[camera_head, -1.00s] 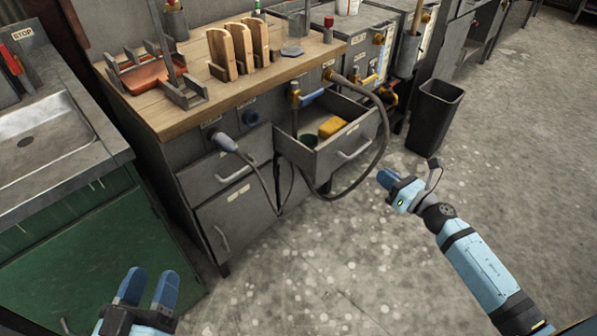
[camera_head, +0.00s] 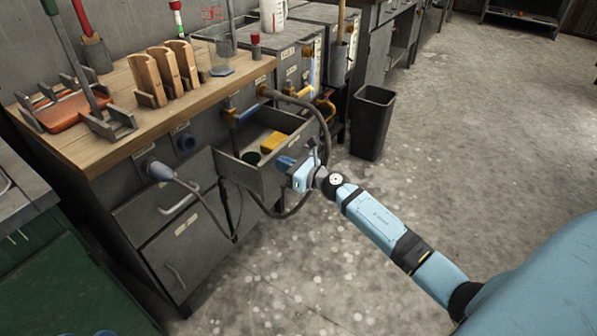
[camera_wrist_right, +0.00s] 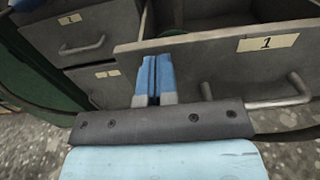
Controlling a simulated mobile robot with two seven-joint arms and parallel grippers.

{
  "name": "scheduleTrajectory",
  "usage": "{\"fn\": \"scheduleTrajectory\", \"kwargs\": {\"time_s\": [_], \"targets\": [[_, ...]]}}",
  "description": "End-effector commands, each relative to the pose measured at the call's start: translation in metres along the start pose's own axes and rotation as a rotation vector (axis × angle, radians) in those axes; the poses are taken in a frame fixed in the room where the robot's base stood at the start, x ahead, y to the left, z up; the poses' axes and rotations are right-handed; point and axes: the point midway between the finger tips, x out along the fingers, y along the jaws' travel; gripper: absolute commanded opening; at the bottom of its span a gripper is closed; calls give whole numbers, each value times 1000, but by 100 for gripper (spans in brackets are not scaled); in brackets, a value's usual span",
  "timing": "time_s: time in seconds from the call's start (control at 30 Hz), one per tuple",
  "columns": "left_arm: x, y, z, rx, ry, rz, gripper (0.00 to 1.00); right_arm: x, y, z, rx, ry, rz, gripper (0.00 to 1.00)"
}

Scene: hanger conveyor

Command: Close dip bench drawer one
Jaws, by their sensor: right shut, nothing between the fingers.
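Drawer one (camera_head: 268,183) of the dip bench is pulled out. In the right wrist view its front panel (camera_wrist_right: 195,66) bears a label marked 1 (camera_wrist_right: 267,43) and a bar handle (camera_wrist_right: 270,103). My right gripper (camera_head: 284,162) is at the drawer's front, its blue fingers together and empty. In the wrist view the fingers (camera_wrist_right: 155,75) overlap the panel left of the handle; I cannot tell whether they touch it. Only the blue tips of my left gripper (camera_head: 88,333) show at the bottom left edge; their opening is unclear.
A yellow item (camera_head: 273,142) lies in the drawer. A grey hose (camera_head: 326,130) loops from the bench past the drawer's right side. A black bin (camera_head: 371,125) stands to the right. The bench top (camera_head: 110,148) holds wooden blocks and a tray. The floor at right is clear.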

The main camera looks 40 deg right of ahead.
Motion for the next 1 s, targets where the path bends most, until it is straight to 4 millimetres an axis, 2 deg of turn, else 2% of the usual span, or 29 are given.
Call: {"fn": "scheduleTrajectory", "kwargs": {"time_s": [0.17, 0.67, 0.87, 1.0], "targets": [[0, 0, 3, -2, -8, 0, 50, 13, 0, -1, 1, 1, 1, 0], [0, -1, 4, 0, -13, 0, 50, 18, 0, 0, 0, 0, 1, 0], [-2, -2, 12, -4, -32, 0, 50, 43, 0, -1, 0, -1, 1, 0], [-3, -4, 22, -6, -63, 1, 50, 74, 0, -1, -1, -2, 1, 0]]}}
